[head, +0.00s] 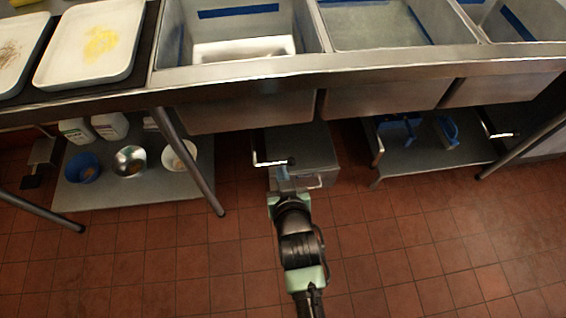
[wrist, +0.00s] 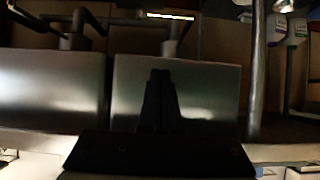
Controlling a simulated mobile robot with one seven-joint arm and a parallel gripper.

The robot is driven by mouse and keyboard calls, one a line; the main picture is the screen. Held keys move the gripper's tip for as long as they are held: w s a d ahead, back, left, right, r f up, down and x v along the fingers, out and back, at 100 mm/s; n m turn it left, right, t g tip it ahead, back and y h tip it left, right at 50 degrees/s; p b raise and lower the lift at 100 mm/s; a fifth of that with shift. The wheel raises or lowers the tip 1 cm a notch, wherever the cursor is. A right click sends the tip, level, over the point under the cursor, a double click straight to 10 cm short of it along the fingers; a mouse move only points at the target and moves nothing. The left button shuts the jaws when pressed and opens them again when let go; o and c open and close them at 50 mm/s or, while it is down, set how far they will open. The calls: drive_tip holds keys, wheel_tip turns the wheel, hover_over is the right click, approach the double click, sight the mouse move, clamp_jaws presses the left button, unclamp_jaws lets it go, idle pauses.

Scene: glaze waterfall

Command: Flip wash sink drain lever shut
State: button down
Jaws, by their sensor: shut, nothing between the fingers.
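The metal sink unit has several basins; the left basin (head: 240,112) is above my gripper. My gripper (head: 284,181) is shut and empty, just in front of and close to this lever; contact cannot be told. In the wrist view my dark fingers (wrist: 160,78) show together against a basin underside (wrist: 210,92). A drain fitting (wrist: 171,46) shows above it, with a bright bar (wrist: 170,15). Other levers show under the middle basin (head: 377,143) and right basin (head: 498,135).
A grey metal box (head: 308,146) stands on the floor behind my gripper. A left low shelf (head: 120,192) holds bowls and bottles. A right low shelf (head: 440,160) holds blue items. A slanted table leg (head: 190,165) stands left of my gripper. The tiled floor in front is clear.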

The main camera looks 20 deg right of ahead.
drive_tip(key=shift+s+d+f, duration=0.2)
drive_tip(key=shift+s+f, duration=0.35)
drive_tip(key=shift+f, duration=0.35)
drive_tip(key=shift+w, duration=0.1)
drive_tip(key=b, duration=0.3)
hover_over(281, 162)
drive_tip(key=s+a, duration=0.1)
drive_tip(key=s, duration=0.2)
wheel_tip(281, 162, down, 6)
drive_tip(key=shift+w+f+b, duration=0.2)
drive_tip(key=shift+f+b, duration=0.2)
drive_tip(key=shift+f, duration=0.45)
drive_tip(key=shift+w+f+b, duration=0.2)
drive_tip(key=shift+f+b, duration=0.15)
drive_tip(key=shift+f, duration=0.5)
